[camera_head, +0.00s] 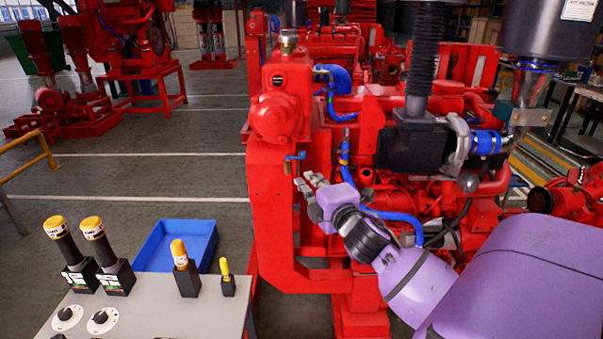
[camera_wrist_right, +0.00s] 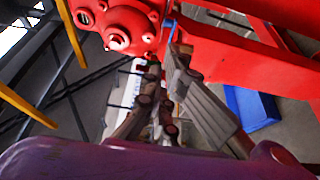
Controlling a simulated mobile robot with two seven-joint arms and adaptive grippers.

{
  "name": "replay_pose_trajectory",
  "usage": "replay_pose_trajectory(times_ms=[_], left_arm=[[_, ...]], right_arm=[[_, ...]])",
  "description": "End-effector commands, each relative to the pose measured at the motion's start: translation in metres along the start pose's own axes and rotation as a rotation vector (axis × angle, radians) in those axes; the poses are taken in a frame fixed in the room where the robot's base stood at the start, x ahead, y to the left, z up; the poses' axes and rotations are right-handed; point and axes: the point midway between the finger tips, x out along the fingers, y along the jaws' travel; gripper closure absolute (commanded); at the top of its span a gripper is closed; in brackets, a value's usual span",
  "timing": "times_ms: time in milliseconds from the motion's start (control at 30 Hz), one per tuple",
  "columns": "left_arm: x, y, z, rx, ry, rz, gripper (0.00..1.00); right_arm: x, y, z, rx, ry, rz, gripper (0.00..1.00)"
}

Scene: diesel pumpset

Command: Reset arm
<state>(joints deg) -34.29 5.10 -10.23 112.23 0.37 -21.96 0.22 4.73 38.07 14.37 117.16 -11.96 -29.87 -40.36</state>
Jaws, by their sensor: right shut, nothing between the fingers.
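My right arm, purple, comes in from the lower right of the head view. Its gripper (camera_head: 308,186) is in front of the red diesel pumpset (camera_head: 272,220), close to the blue-handled valve on its front column. The gripper's grey fingers (camera_wrist_right: 165,98) reach forward in the right wrist view, shut and with nothing between them. Whether they touch the red machine I cannot tell. My left gripper is in neither view.
A grey table (camera_head: 165,318) at the lower left bears yellow-capped black holders (camera_head: 66,245) and dials. A blue bin (camera_head: 178,243) stands behind it, left of the pumpset. A yellow rail (camera_head: 45,150) is at the far left. Open floor lies between the rail and the pumpset.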

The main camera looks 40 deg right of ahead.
Motion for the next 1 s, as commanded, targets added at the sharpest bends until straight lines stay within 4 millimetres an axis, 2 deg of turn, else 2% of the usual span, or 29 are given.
replay_pose_trajectory(times_ms=[100, 233, 433, 533, 567, 667, 700, 767, 800, 867, 900, 967, 1000], left_arm=[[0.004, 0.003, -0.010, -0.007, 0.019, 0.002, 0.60], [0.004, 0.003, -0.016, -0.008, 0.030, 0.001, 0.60], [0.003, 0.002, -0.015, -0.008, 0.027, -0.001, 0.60], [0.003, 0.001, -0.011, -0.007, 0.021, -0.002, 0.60], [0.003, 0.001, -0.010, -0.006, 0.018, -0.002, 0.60], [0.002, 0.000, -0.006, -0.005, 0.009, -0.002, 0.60], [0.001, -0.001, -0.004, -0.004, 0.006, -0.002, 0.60], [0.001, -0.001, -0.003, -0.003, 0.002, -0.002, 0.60], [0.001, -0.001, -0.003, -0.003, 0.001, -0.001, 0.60], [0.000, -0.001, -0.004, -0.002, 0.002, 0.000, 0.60], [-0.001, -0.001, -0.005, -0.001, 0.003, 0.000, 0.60], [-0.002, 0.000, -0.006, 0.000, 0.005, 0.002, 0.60], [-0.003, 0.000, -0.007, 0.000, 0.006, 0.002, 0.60]], right_arm=[[-0.010, -0.001, 0.000, 0.000, 0.000, -0.001, 1.00], [-0.013, 0.000, 0.001, 0.000, 0.000, -0.001, 1.00], [-0.013, 0.001, 0.001, 0.018, 0.000, 0.001, 1.00], [-0.012, -0.002, -0.003, 0.125, 0.015, -0.003, 1.00], [-0.012, -0.011, -0.009, 0.190, 0.028, -0.019, 1.00], [-0.032, -0.073, -0.030, 0.406, 0.044, -0.128, 1.00], [-0.043, -0.100, -0.038, 0.485, 0.040, -0.178, 1.00], [-0.065, -0.140, -0.049, 0.594, 0.029, -0.251, 1.00], [-0.081, -0.165, -0.057, 0.664, 0.017, -0.299, 1.00], [-0.107, -0.201, -0.068, 0.763, -0.008, -0.370, 1.00], [-0.127, -0.224, -0.076, 0.828, -0.027, -0.416, 1.00], [-0.157, -0.256, -0.089, 0.919, -0.060, -0.483, 1.00], [-0.179, -0.277, -0.098, 0.978, -0.086, -0.528, 1.00]])
